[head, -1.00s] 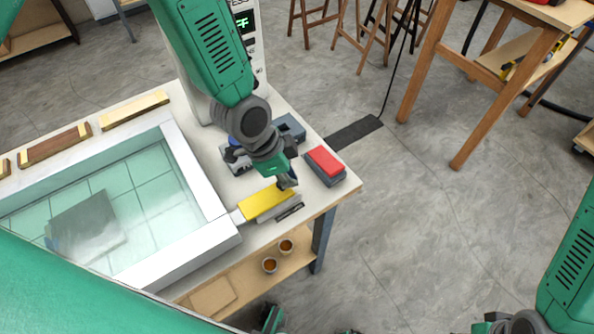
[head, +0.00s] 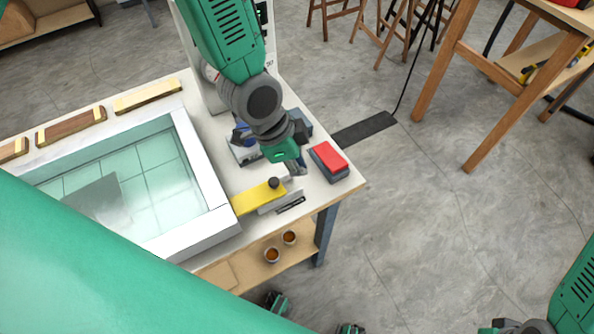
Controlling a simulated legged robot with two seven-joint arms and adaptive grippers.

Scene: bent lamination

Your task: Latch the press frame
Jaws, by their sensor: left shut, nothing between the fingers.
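The white press frame (head: 208,185) lies on the table at left, around a pale green glassy bed (head: 150,180). A yellow latch bar (head: 256,197) with a dark round knob (head: 274,183) lies at the frame's right side, its left end at the frame's edge. My left gripper (head: 299,168) is shut and empty, just behind and right of the knob, apart from it in the picture. Its fingertips are small and partly hidden by its own wrist. Of my right arm only links show at the lower right; its gripper is out of view.
A red-topped block (head: 329,158) stands right of the gripper near the table edge. A blue and grey device (head: 243,148) lies partly behind my wrist. Wood strips (head: 70,127) line the table's back. Two small cups (head: 272,254) stand on the lower shelf.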

